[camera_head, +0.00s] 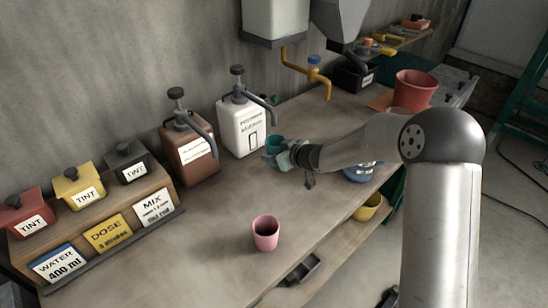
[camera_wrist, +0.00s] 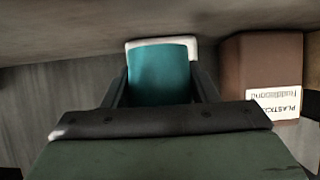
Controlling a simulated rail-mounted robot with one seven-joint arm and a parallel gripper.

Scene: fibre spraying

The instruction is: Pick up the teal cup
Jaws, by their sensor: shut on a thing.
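The teal cup (camera_head: 275,145) is at the back of the bench, just in front of the white pump bottle. My gripper (camera_head: 283,157) is at the cup and partly hides it. In the wrist view the teal cup (camera_wrist: 160,76) sits between the two fingers of my gripper (camera_wrist: 160,88), which are shut on its sides. I cannot tell whether the cup touches the bench.
A white pump bottle (camera_head: 241,128) and a brown pump bottle (camera_head: 190,152) stand behind the cup. A pink cup (camera_head: 266,233) stands nearer the front edge. A red bucket (camera_head: 413,91) is at the right. The bench (camera_head: 205,245) is clear around the pink cup.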

